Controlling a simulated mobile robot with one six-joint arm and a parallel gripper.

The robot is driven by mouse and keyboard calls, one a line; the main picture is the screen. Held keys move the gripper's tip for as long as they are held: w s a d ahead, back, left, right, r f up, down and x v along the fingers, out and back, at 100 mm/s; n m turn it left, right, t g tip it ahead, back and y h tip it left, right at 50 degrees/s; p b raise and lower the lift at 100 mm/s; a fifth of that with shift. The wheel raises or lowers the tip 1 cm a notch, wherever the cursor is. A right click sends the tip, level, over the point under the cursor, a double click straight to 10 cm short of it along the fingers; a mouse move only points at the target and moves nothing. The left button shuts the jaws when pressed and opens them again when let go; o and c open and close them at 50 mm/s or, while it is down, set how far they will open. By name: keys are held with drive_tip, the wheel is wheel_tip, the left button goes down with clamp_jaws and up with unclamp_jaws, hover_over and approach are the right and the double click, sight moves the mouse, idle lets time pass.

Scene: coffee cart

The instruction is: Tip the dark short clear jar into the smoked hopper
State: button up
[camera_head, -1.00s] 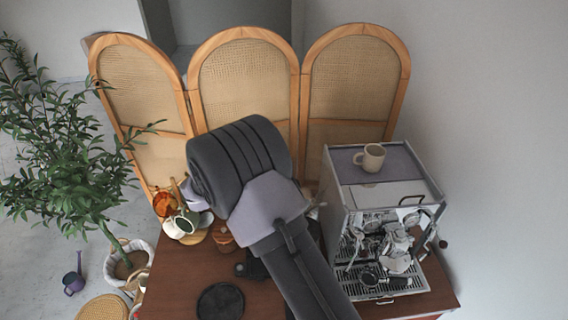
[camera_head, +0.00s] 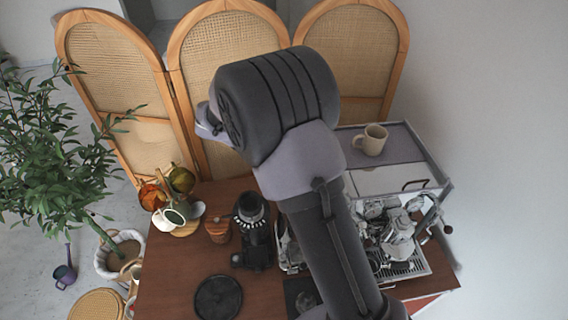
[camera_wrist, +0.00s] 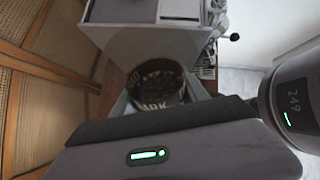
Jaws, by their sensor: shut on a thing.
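The dark short clear jar (camera_wrist: 156,84) shows in the wrist view with dark beans inside and pale lettering ending in "ARK" on its side. My gripper (camera_wrist: 162,96) is shut on it, with one finger on each side. Its open mouth shows from the wrist camera. In the head view the jar and my fingertips are hidden behind my arm.
The espresso machine (camera_head: 398,180) stands at the right with a beige mug (camera_head: 371,140) on top. A mug tree with mugs (camera_head: 174,216), a wooden canister (camera_head: 218,231) and a round black mat (camera_head: 219,297) are left of the grinder. A cane folding screen (camera_head: 225,60) stands behind.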

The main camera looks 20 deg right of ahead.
drive_tip(key=shift+d+f+y, duration=0.1)
drive_tip(key=shift+d+y, duration=0.3)
drive_tip(key=shift+y, duration=0.2)
drive_tip(key=shift+w+d+f+n+g+y+p, duration=0.25)
drive_tip(key=shift+y+p, duration=0.35)
drive_tip(key=shift+y, duration=0.7)
drive_tip(key=shift+s+d+r+n+g+y+p, duration=0.1)
drive_tip(key=shift+g+y+p, duration=0.4)
drive_tip(key=shift+y, duration=0.8)
drive_tip(key=shift+p, duration=0.3)
drive_tip(key=shift+a+r+g+y+p, duration=0.2)
drive_tip(key=shift+y+p, duration=0.45)
drive_tip(key=shift+p, duration=0.65)
drive_tip(key=shift+d+r+g+y+p, duration=0.1)
drive_tip(key=shift+r+y+p, duration=0.15)
drive_tip(key=shift+y+p, duration=0.75)
drive_tip(key=y, duration=0.1)
drive_tip(key=r+g+y, duration=0.1)
drive_tip(key=y, duration=0.1)
drive_tip(key=shift+r+n+y, duration=0.15)
drive_tip(key=shift+n+y, duration=0.1)
drive_tip(key=shift+r+y, duration=0.25)
drive_tip(key=shift+y, duration=0.35)
